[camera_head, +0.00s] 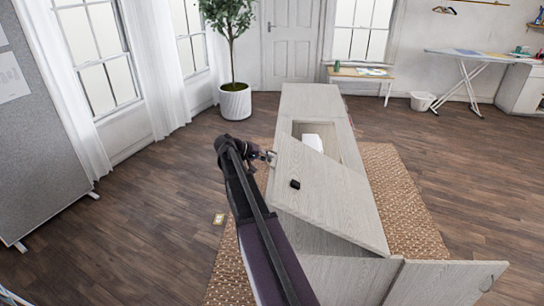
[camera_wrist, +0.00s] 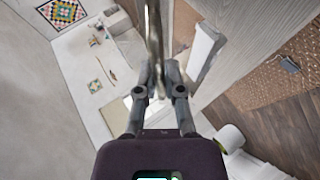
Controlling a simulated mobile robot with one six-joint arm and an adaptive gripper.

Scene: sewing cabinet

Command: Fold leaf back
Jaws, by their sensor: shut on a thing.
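The pale grey wooden leaf (camera_head: 330,200) lies tilted over the near part of the sewing cabinet (camera_head: 304,100), with a gap showing beneath its near edge. My gripper (camera_head: 270,157) is at the leaf's left edge, toward its far corner. In the wrist view, my gripper (camera_wrist: 158,80) is closed around the thin edge of the leaf (camera_wrist: 153,35), seen nearly edge-on. Beyond the leaf is an opening in the cabinet top with a white object (camera_head: 313,141) partly showing. The leaf's underside is hidden in the head view.
A small black object (camera_head: 295,184) is on the leaf. A cabinet door (camera_head: 445,282) stands open at the near right. A woven rug (camera_head: 405,205) lies under the cabinet. A potted tree (camera_head: 235,100) stands at the back left. The wooden floor on the left is mostly clear.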

